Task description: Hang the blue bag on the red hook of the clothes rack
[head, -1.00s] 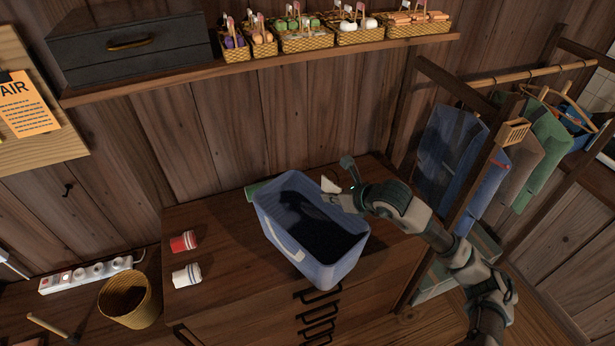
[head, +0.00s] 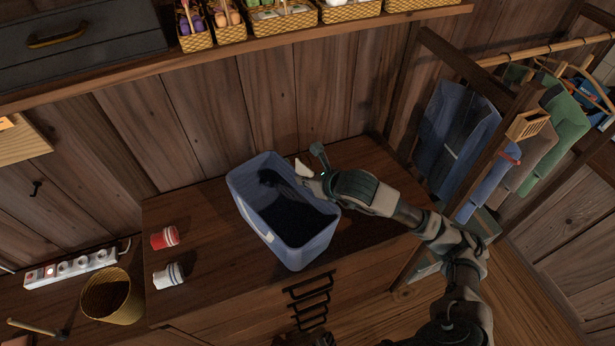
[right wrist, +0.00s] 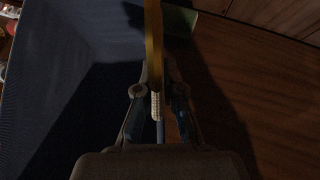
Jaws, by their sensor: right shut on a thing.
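The blue bag (head: 250,221) is an open-topped, box-shaped bag with a dark inside, standing upright on the wooden cabinet top, with a pale handle on its near side. My right gripper (head: 308,178) is at its far right rim. In the right wrist view my right gripper (right wrist: 158,100) is shut on a narrow yellowish strip at the bag's edge, seemingly a handle; the bag's blue wall (right wrist: 40,80) fills the left. The clothes rack (head: 455,75) stands to the right. A small red piece on it, apparently the red hook (head: 509,158), is partly hidden.
A red cup (head: 165,238) and a white cup (head: 169,276) lie on the cabinet top (head: 200,210) left of the bag. Clothes (head: 455,130) hang on the rack. A shelf (head: 270,48) with baskets runs above. A wicker bin (head: 112,297) stands lower left.

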